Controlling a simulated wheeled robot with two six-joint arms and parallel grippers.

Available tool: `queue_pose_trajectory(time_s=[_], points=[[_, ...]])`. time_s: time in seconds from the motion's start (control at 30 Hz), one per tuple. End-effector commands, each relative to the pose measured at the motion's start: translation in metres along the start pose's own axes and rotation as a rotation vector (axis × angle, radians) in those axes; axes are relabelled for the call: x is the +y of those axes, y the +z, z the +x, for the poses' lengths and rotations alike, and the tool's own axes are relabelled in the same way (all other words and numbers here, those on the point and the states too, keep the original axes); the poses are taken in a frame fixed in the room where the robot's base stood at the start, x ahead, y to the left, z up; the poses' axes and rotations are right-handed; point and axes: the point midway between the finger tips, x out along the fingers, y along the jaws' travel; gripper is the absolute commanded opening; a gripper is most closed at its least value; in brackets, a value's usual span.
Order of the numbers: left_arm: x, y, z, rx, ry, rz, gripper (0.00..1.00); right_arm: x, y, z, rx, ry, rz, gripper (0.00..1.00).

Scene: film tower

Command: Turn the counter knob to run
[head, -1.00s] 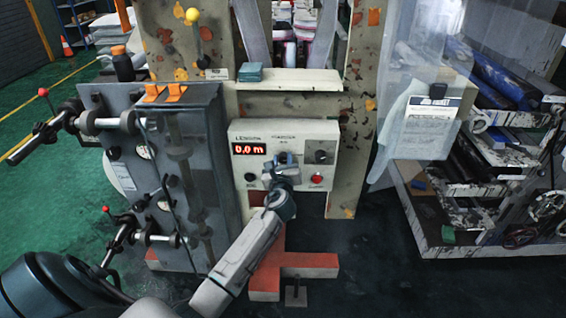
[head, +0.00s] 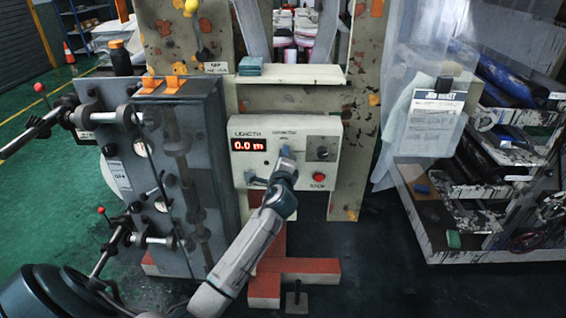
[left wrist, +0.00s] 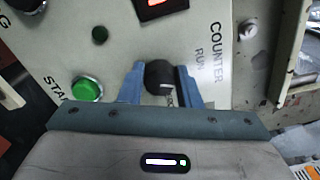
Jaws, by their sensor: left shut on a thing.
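The counter knob (left wrist: 160,76) is a round black knob with a pale mark, on the cream counter panel (head: 316,136). In the left wrist view it sits between the two blue fingers of my left gripper (left wrist: 160,84), which is shut on it. The printed words COUNTER and RUN (left wrist: 201,58) stand to the right of the knob there. In the head view my left gripper (head: 273,164) is against the panel face and hides the knob. The red display (head: 248,145) reads 0.0 m. My right gripper is not in view.
A green START button (left wrist: 87,90) is left of the knob in the left wrist view. A grey machine with levers (head: 190,165) stands left; a roll rack (head: 510,160) stands right.

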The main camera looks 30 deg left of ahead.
Motion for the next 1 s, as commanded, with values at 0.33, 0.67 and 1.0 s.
queue_pose_trajectory(time_s=[0.33, 0.67, 1.0], points=[[0.004, -0.001, 0.000, 0.001, 0.002, -0.249, 0.08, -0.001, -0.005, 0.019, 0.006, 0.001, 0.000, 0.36], [0.004, -0.001, 0.000, 0.000, 0.004, -0.358, 0.08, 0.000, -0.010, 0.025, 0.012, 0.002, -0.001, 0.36], [0.003, -0.001, 0.000, 0.000, 0.004, -0.376, 0.08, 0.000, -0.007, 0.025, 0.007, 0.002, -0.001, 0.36]])
